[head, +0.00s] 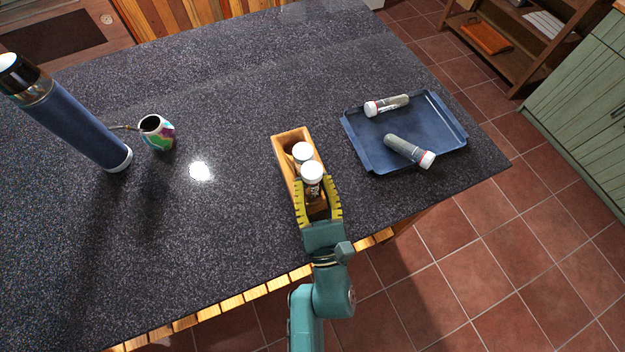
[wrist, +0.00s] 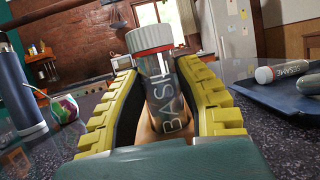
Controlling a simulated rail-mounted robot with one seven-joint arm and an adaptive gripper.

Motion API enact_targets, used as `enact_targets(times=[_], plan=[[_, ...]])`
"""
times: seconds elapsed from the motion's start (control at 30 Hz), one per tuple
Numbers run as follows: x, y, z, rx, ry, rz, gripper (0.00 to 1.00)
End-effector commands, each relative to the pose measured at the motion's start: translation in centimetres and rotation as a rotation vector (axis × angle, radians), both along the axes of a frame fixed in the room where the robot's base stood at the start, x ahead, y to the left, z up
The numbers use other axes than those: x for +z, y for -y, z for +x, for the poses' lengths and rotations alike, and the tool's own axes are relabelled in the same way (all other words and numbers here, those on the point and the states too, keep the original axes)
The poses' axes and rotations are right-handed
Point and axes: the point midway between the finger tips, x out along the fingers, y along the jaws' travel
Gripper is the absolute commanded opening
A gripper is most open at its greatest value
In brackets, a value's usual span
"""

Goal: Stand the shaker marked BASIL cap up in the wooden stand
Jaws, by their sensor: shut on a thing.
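The BASIL shaker (wrist: 167,90) is upright between the fingers of my gripper (wrist: 165,105), its white cap with a red band on top and its label readable in the wrist view. In the head view its white cap (head: 312,172) shows over the near part of the wooden stand (head: 282,160). My gripper (head: 318,195) is shut on this shaker. Another white-capped shaker (head: 302,152) stands in the stand just beyond it. The shaker's lower end is hidden, so I cannot tell whether it touches the stand's floor.
A blue tray (head: 357,153) at the right holds two lying shakers, one (head: 388,105) at the back and one (head: 408,150) in front; a label reading SESAME (wrist: 291,69) shows in the wrist view. A tall blue flask (head: 75,125) and a colourful cup (head: 158,133) are at left. The counter between is clear.

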Motion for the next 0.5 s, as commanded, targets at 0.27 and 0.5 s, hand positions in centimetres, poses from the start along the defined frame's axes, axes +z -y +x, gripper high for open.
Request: enact_targets(times=[0.27, 0.5], plan=[[0.06, 0.0, 0.01, 0.0, 0.0, 0.0, 0.6], [0.0, 0.0, -0.02, 0.0, -0.001, 0.0, 0.6]])
